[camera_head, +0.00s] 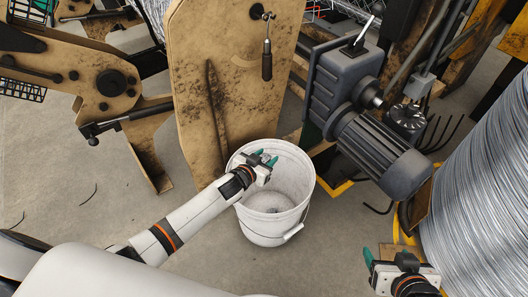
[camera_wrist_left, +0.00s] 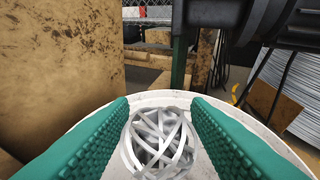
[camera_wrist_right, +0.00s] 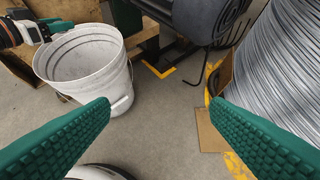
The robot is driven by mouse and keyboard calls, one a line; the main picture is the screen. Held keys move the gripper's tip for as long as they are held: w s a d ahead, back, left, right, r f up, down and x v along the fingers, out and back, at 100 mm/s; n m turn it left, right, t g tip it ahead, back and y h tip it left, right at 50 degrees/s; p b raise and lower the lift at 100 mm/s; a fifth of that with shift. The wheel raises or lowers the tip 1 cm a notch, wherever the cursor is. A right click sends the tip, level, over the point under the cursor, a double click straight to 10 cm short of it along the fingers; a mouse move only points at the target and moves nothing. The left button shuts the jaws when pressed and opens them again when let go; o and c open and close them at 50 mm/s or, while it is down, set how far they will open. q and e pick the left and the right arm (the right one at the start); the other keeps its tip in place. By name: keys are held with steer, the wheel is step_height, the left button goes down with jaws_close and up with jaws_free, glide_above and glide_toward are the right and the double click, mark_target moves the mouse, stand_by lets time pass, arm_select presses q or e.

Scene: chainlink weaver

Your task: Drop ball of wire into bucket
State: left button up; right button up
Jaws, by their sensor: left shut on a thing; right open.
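The ball of wire (camera_wrist_left: 158,145), a loose tangle of pale silvery strips, sits between the green ribbed fingers of my left gripper (camera_head: 266,158) in the left wrist view. My left gripper is shut on it. The white bucket (camera_head: 270,228) stands on the floor, upright, its handle hanging at the right side. My left gripper is over the bucket's mouth, near its back rim. A greyish patch shows at the bucket's bottom, too unclear to name. My right gripper (camera_wrist_right: 160,104) is open and empty, to the right of the bucket and apart from it.
A worn tan machine panel (camera_head: 220,80) stands just behind the bucket. A dark grey motor (camera_head: 380,150) juts out to its right. A large wire coil (camera_head: 480,180) stands at the right. The concrete floor left of the bucket is mostly clear.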

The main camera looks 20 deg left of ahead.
arm_select(q)
steer(key=shift+f, duration=0.2)
steer(key=shift+f+b, duration=0.7)
steer(key=shift+b, duration=0.2)
steer(key=shift+f+b, duration=0.8)
arm_select(e)
steer(key=w+a+r+t+y, duration=0.2)
steer(key=w+a+r+t, duration=0.1)
steer(key=w+r+t, duration=0.5)
arm_select(q)
steer(key=shift+f+b, duration=1.4)
steer(key=shift+b, duration=0.15)
arm_select(e)
steer(key=s+a+r+t+y, duration=0.1)
steer(key=s+r+t+y, duration=0.2)
steer(key=s+r+t, duration=0.2)
steer(key=shift+r+n+t, duration=0.4)
steer(key=shift+r+t, duration=1.5)
steer(key=shift+r, duration=1.85)
arm_select(q)
steer(key=o, duration=1.1)
steer(key=shift+c, duration=0.2)
